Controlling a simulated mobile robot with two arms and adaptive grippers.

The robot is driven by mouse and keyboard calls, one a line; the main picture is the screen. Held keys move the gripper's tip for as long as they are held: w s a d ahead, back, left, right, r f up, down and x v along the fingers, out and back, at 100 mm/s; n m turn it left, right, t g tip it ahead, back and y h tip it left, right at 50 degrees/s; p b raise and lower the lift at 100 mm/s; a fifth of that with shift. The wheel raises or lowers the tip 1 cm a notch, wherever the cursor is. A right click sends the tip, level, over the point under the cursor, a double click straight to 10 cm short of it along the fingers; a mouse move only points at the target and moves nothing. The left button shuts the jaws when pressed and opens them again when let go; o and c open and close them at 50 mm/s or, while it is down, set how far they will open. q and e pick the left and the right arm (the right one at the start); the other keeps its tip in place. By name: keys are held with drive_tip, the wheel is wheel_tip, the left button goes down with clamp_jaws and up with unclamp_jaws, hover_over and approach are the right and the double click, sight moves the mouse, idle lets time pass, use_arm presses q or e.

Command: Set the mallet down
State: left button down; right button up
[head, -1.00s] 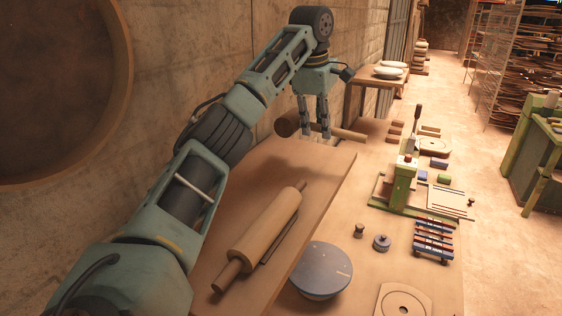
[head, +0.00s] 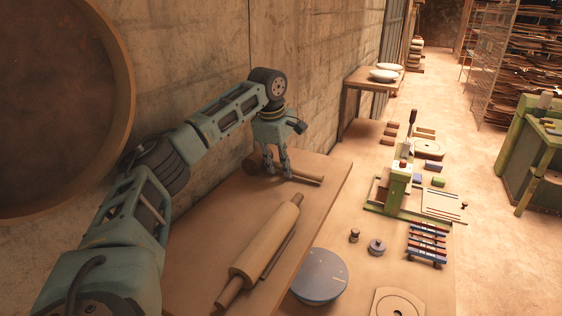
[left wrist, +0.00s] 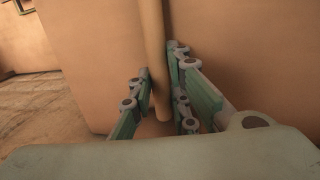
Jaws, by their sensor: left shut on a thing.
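The wooden mallet (head: 308,178) is low over the far end of the wooden board (head: 318,207), its thick head at left and its handle to the right. I cannot tell whether it touches the board. My left gripper (head: 278,175) points down and is shut on the mallet's handle. In the left wrist view the handle (left wrist: 152,45) runs between the fingers of my left gripper (left wrist: 162,92); the mallet's head is not visible there. My right gripper is not in view.
A rolling pin (head: 265,242) lies on the near part of the board. A blue-grey round disc (head: 320,276) stands right of it. A green press (head: 398,185) and a small coloured rack (head: 427,243) stand further right. The wall (head: 205,60) is close behind the board.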

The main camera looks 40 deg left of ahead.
use_arm(q)
drive_tip(key=shift+d, duration=0.1)
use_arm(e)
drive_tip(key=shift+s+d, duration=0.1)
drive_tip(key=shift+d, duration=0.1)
use_arm(q)
drive_tip(key=c, duration=1.7)
unclamp_jaws()
drive_tip(key=shift+o, duration=0.2)
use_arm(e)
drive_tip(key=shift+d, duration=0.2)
use_arm(q)
drive_tip(key=shift+r, duration=0.25)
drive_tip(key=b+v, duration=0.3)
drive_tip(key=v, duration=0.8)
drive_tip(key=shift+r, duration=0.3)
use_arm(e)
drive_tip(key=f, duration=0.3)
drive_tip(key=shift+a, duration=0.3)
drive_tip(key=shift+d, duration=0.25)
